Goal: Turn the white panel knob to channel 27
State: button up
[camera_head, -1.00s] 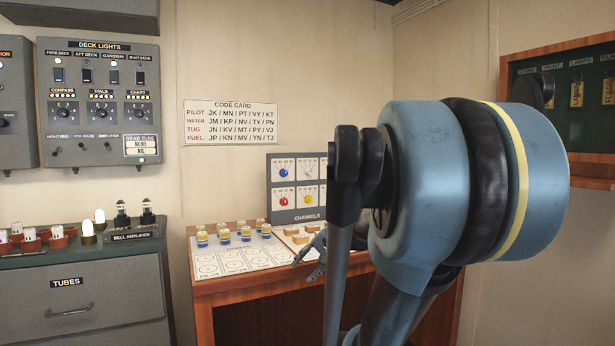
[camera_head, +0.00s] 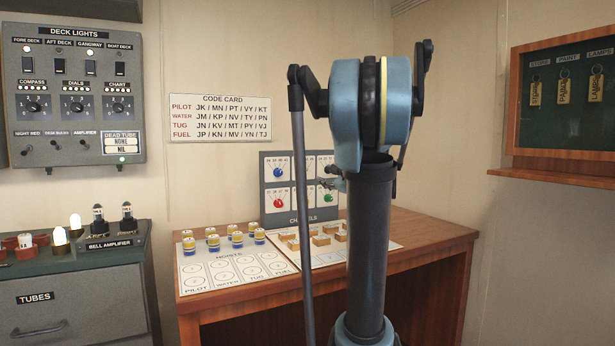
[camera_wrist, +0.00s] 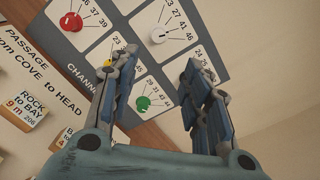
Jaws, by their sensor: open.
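The white knob (camera_wrist: 158,35) is on the grey channels panel (camera_wrist: 88,38), with 27, 41 and 46 among the numbers around it. Its pointer is too small to read. My gripper (camera_wrist: 164,60) is open and empty in the wrist view, its fingertips on either side below the white knob and apart from it in the picture. The head view shows the panel (camera_head: 300,218) standing at the back of the desk, with my gripper (camera_head: 330,183) in front of its right part. There the white knob is hidden behind my arm.
A red knob (camera_wrist: 70,21), a partly covered yellow knob (camera_wrist: 107,62) and a green knob (camera_wrist: 142,103) are close by. A blue knob (camera_head: 278,172) is at the panel's upper left. Wooden blocks (camera_head: 320,240) and several capped jars (camera_head: 225,238) stand on the desk before it.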

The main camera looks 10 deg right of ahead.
aim_at(307, 172)
jog(key=x, duration=1.6)
jog(key=shift+s+a, duration=0.15)
jog(key=shift+a, duration=0.05)
grip_shut()
